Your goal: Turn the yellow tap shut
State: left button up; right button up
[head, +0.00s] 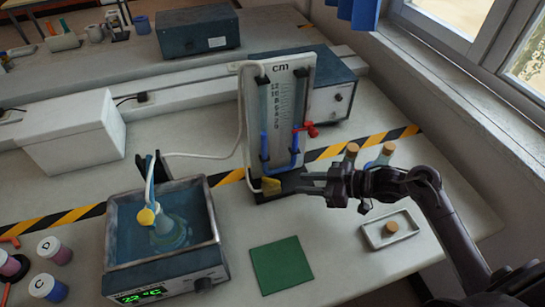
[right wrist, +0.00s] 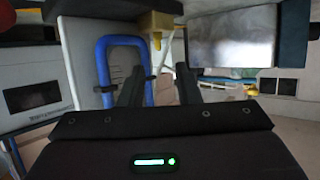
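The yellow tap (head: 271,186) sits low on the manometer board (head: 279,105), by its dark base. It also shows in the right wrist view as a yellow piece (right wrist: 153,22) near the top edge, beyond the fingertips. My right gripper (head: 299,184) reaches in from the right, its fingers pointing left at the tap. In the right wrist view its two fingers (right wrist: 159,72) stand apart with nothing between them. I cannot tell from these views whether a finger touches the tap. My left gripper is not in view.
A red tap (head: 308,130) and blue tube (head: 264,146) are on the board just above. A water bath (head: 117,232) with a yellow-topped flask (head: 168,231) stands left. Corked bottles (head: 350,153) stand behind my right gripper, a tray (head: 374,240) in front. A green mat (head: 282,266) lies nearby.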

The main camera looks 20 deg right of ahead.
aim_at(277, 181)
jog(key=p+x, duration=0.1)
jog(key=x, duration=0.7)
jog(key=shift+w+r, duration=0.15)
jog(key=shift+d, duration=0.1)
grip_shut()
